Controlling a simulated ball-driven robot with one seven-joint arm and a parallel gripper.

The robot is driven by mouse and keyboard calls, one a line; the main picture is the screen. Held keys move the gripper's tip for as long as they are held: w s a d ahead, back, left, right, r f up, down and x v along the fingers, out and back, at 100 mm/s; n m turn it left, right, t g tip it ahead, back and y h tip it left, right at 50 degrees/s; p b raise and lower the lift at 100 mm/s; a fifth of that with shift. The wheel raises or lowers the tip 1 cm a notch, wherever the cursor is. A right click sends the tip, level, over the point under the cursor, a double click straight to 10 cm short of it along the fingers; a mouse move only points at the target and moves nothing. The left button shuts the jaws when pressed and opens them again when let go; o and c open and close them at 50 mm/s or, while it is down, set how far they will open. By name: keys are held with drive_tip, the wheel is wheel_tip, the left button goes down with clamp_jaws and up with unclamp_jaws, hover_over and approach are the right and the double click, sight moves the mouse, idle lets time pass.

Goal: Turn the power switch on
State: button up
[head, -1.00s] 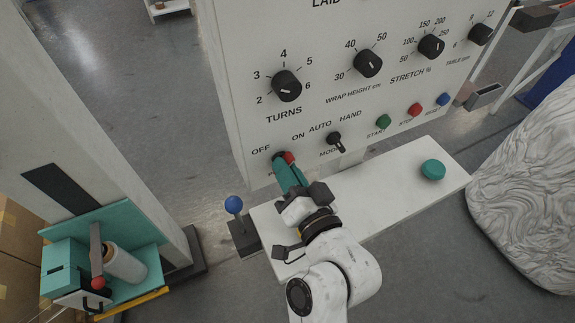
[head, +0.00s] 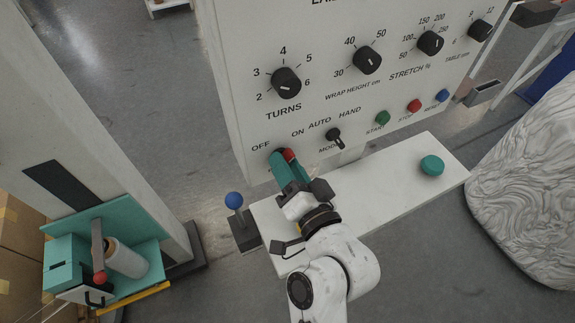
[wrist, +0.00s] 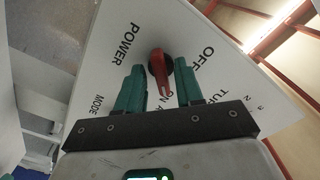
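The red power switch (wrist: 160,68) is on the white control panel (wrist: 110,75), and its handle end points down toward the partly hidden ON lettering in the wrist view. OFF is readable to its right. My gripper (wrist: 161,85) has one teal finger on each side of the switch. Pale panel shows between the fingers and the handle, so they look open around it; contact is unclear. In the head view my gripper (head: 285,160) is at the panel's lower left, and only part of the red switch (head: 289,154) shows beside the fingers.
The black mode switch (head: 334,135) and green start button (head: 382,118) are to the right. A white shelf (head: 385,190) with a teal button (head: 432,165) lies below the panel. A blue-balled lever (head: 234,200) stands left of my gripper.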

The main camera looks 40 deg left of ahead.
drive_tip(key=b+v, duration=0.3)
drive_tip(key=v, duration=0.7)
drive_tip(key=shift+d, duration=0.4)
drive_tip(key=shift+s, duration=0.1)
